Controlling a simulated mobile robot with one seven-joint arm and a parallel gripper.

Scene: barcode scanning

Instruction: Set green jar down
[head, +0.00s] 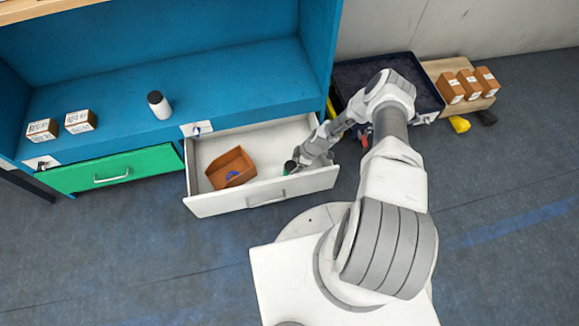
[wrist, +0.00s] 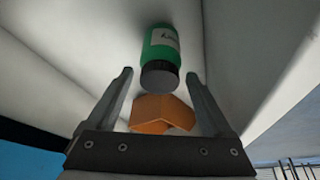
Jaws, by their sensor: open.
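The green jar (head: 288,168) with a dark cap is inside the open white drawer (head: 262,202), at its right end near the front wall. In the wrist view the green jar (wrist: 162,44) shows its white label and black cap, with the cap towards my gripper. Whether it stands or lies is hard to tell. My gripper (head: 298,160) reaches down into the drawer beside the jar. In the wrist view my gripper (wrist: 158,76) has its fingers apart. The jar body is beyond the fingertips, and nothing is clamped.
A white bottle (head: 158,104) and two small boxes (head: 80,121) stand on the blue shelf. A dark tray (head: 350,76) and a wooden board with brown boxes (head: 468,84) are at the right.

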